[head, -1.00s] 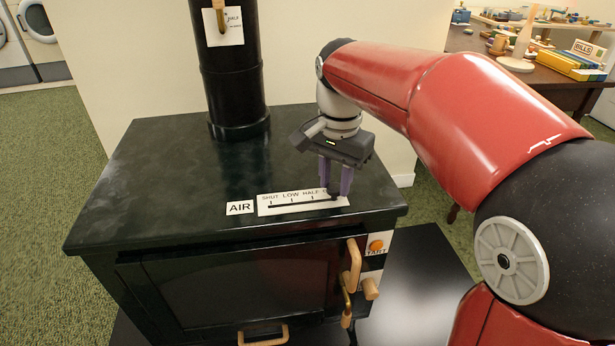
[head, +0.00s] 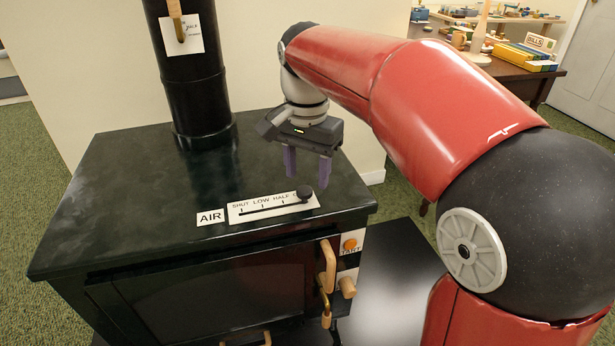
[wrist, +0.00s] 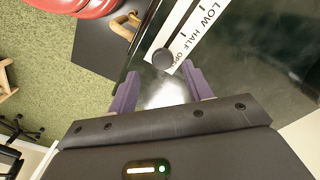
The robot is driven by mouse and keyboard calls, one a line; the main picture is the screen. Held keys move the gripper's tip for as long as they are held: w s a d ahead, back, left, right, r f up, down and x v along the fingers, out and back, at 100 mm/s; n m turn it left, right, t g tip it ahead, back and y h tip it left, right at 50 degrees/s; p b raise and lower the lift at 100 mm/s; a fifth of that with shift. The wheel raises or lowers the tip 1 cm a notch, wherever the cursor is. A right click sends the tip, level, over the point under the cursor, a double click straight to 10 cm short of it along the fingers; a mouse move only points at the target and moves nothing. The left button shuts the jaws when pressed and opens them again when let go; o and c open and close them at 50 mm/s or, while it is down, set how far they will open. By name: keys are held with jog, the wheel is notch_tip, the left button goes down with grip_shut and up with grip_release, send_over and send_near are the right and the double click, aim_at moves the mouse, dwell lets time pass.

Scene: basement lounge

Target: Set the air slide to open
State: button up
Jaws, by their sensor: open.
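The air slide is a white scale plate (head: 262,206) marked SHUT, LOW, HALF and a last word, which reads OPEN in the wrist view. It lies on the dark stove top beside the AIR label (head: 210,217). Its round black knob (head: 305,192) stands at the right end of the slot, at the OPEN end. The knob also shows in the wrist view (wrist: 163,59), beside the word OPEN. My gripper (head: 307,178), with purple fingers, is open and empty above the stove top, just behind the knob and apart from it.
The stove's flue pipe (head: 191,80) rises at the back left with a tagged lever on it. The door handle (head: 328,266) and an orange START button (head: 350,245) are on the front. A cluttered wooden table (head: 500,66) stands at the back right.

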aim_at(308, 190)
notch_tip(308, 190, up, 5)
jog(key=shift+r+p, duration=0.1)
jog(key=shift+p, duration=0.2)
jog(key=s+d+f+n+t, duration=0.2)
jog(key=s+d+f, duration=0.3)
jog(key=s, duration=0.3)
jog(key=s+d+f+n+t, duration=0.3)
jog(key=s+d+f, duration=0.3)
jog(key=s+d, duration=0.2)
jog(key=shift+s+f+n+t, duration=0.15)
jog(key=shift+s+n+t, duration=0.25)
jog(key=shift+n, duration=0.3)
jog(key=shift+s, duration=0.1)
jog(key=shift+s, duration=0.35)
